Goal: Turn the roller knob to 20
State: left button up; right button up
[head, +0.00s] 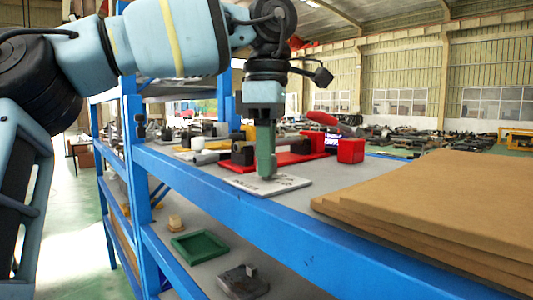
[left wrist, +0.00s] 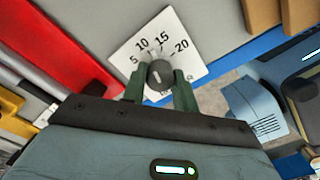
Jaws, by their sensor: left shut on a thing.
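The roller knob (left wrist: 159,74) is a dark grey round knob on a white dial plate (left wrist: 127,57) marked 5, 10, 15 and 20. In the left wrist view a pale mark shows on its face, but I cannot tell exactly which number it points to. My left gripper (left wrist: 158,86) has its two green fingers shut on the knob, one at each side. In the head view my left gripper (head: 266,174) points straight down over the dial plate (head: 290,183), and its fingers hide the knob. My right gripper is in neither view.
The plate lies on a blue-framed shelf (head: 230,205). Stacked brown boards (head: 440,200) stand to the right. A red tray (head: 290,158) and a red box (head: 350,150) sit just behind. A green tray (head: 199,244) lies on the lower shelf.

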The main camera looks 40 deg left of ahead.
pick_arm(q)
jog(key=m, duration=0.6)
jog(key=shift+m, duration=0.3)
jog(key=m, duration=0.3)
jog(key=shift+m, duration=1.7)
jog(key=o, duration=1)
jog(key=shift+c, duration=0.2)
jog(key=shift+r, duration=0.1)
